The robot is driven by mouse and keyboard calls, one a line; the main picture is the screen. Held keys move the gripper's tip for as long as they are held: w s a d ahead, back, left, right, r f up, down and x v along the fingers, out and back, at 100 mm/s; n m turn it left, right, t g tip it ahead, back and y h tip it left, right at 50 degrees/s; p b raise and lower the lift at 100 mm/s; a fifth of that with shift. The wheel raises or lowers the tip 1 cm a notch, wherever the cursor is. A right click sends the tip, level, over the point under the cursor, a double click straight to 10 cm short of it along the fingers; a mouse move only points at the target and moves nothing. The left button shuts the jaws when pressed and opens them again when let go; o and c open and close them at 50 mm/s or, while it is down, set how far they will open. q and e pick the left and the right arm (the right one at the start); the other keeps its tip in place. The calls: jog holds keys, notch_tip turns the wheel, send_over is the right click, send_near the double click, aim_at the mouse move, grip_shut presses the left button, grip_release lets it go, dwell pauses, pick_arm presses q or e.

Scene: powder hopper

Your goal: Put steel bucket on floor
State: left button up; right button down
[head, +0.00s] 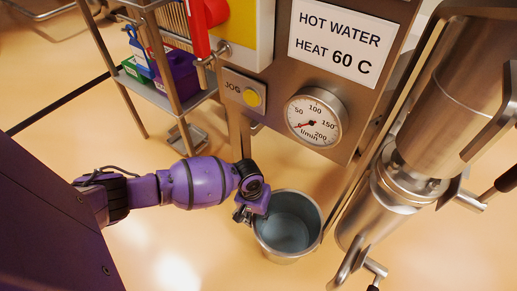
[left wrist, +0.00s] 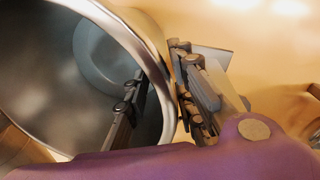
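The steel bucket (head: 316,233) is a round, open metal pail at the lower middle of the head view, with its mouth facing up. The left wrist view shows its rim (left wrist: 132,38) and shiny inside close up. My left gripper (head: 250,211) is at the bucket's left rim. Whether the bucket's base touches the floor is hard to tell. My right gripper is not in view.
A steel panel with a dial gauge (head: 316,118) and a hot water sign (head: 347,38) stands behind the bucket. Steel pipework (head: 400,185) with black handles stands close on the right. A cart shelf (head: 160,92) with coloured boxes is at upper left. Orange floor (head: 170,262) lies clear at lower left.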

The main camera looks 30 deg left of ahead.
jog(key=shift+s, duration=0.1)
